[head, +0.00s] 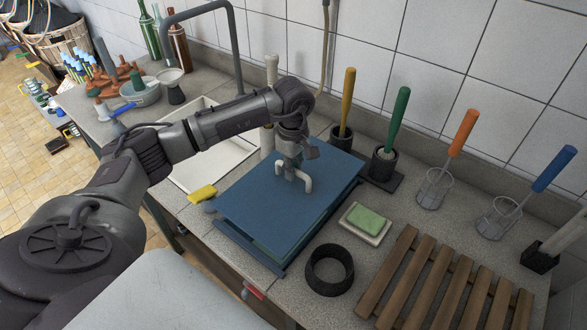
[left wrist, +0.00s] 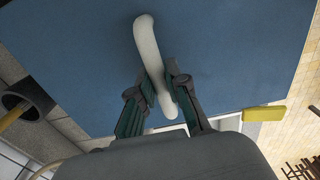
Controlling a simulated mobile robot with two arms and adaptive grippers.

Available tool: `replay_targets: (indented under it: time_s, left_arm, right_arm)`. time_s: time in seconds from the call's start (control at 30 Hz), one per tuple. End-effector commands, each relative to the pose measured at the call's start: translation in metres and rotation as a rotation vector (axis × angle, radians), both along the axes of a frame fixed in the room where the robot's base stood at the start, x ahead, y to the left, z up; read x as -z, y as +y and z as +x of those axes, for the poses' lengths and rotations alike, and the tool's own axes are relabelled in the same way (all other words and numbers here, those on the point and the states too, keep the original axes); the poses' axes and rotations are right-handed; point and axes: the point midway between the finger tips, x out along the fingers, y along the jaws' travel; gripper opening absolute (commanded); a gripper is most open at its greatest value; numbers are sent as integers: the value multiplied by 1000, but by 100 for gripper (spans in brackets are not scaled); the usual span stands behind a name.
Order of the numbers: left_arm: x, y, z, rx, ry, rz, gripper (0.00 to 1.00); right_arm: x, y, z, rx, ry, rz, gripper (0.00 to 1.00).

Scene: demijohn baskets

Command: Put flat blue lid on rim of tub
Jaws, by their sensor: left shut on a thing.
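The flat blue lid (head: 265,205) has a white handle (head: 293,176) on top. My left gripper (head: 292,163) comes down from above and is shut on this handle. In the left wrist view, the fingers (left wrist: 162,105) close around the white handle (left wrist: 150,55), with the blue lid (left wrist: 80,55) filling the background. Below the lid, blue edges of what looks like the tub (head: 248,248) show at the front left and right. The lid covers most of it. I cannot tell whether the lid touches the rim. My right gripper is not in view.
A white sink (head: 190,170) lies behind left, with a yellow sponge (head: 202,193) on the counter. A green soap block (head: 366,219), a black ring (head: 330,270) and a wooden rack (head: 440,285) are at right. Brushes in holders (head: 384,163) stand along the wall.

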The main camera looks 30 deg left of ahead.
Motion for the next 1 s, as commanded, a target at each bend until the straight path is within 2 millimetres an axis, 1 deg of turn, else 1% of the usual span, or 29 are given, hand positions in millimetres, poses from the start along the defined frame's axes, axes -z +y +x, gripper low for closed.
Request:
replay_targets:
  time_s: [0.2, 0.37, 0.7, 0.83, 1.0]
  left_arm:
    - [2, 0, 0, 0, -1, 1, 0]
    - [15, 0, 0, 0, -1, 0, 0]
    - [48, 0, 0, 1, -1, 1, 0]
    - [55, 0, 0, 0, -1, 0, 0]
    - [58, 0, 0, 0, -1, 0, 0]
  right_arm:
    - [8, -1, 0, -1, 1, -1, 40]
    - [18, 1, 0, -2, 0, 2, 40]
    - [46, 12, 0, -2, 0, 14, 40]
    - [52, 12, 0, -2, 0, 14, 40]
    - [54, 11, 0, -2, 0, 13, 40]
